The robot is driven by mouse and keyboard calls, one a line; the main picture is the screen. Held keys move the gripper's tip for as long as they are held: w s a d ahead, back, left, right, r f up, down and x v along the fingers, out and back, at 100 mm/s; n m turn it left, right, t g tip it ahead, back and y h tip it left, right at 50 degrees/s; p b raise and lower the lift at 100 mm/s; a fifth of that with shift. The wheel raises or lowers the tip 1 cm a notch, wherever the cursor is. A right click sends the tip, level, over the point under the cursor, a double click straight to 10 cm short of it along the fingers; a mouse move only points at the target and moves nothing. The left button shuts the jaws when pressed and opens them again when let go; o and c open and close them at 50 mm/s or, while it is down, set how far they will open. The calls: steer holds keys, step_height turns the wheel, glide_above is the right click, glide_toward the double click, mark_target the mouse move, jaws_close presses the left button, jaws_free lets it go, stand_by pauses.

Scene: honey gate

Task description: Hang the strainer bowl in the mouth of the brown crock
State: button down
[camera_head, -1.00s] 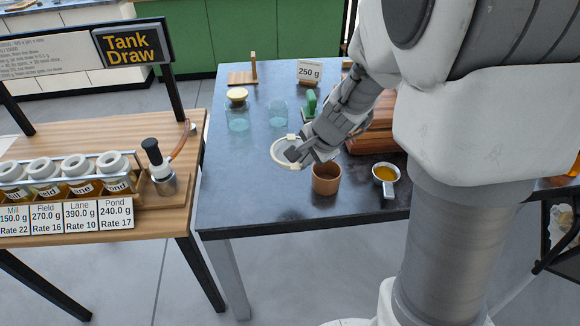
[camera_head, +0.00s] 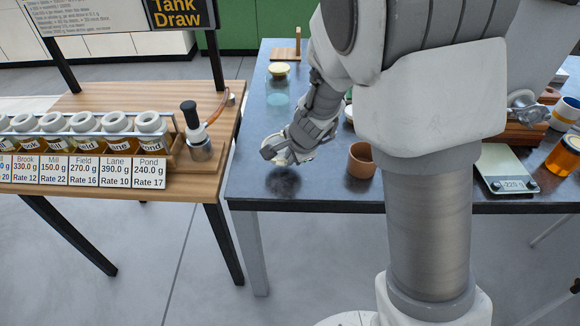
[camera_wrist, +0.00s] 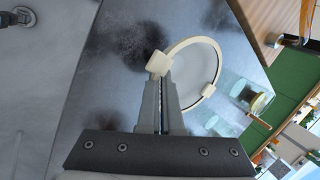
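The strainer bowl is a cream ring (camera_wrist: 214,58) with small tabs and a pale, see-through middle. In the wrist view my gripper (camera_wrist: 160,75) is shut on one tab at its rim, and the ring extends to the upper right of the fingers. The crock does not show in the wrist view.
A scale (camera_head: 506,172), an amber jar (camera_head: 565,156) and a mug (camera_head: 566,113) are at the right. A wooden stand (camera_head: 180,158) with several honey jars is on the left table. My arm hides the table's middle.

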steer(key=shift+f+b, duration=0.45)
steer(key=shift+f, duration=0.65)
steer(key=shift+f+b, duration=0.3)
steer(key=c, duration=1.1)
jaws_free()
steer(key=shift+r, duration=0.1)
steer(key=s+d+r+n+p, duration=0.4)
steer(key=s+r, duration=0.4)
steer(key=r, duration=0.4)
steer(key=s+d+r+n+h+p, duration=0.1)
steer(key=s+d+r+n+p, duration=0.3)
steer(key=r, duration=0.9)
steer(key=s+d+r+n+h+p, duration=0.1)
steer(key=s+d+r+n+p, duration=0.3)
steer(key=s+r+p, duration=0.5)
steer(key=shift+s+d+r+n+t, duration=0.2)
steer(key=shift+s+d+r, duration=0.3)
steer(key=shift+s+r, duration=0.35)
steer(key=shift+s+d+r+n+t, duration=0.1)
steer(key=shift+s+d+r+n, duration=0.1)
steer(key=shift+s+d+r, duration=0.45)
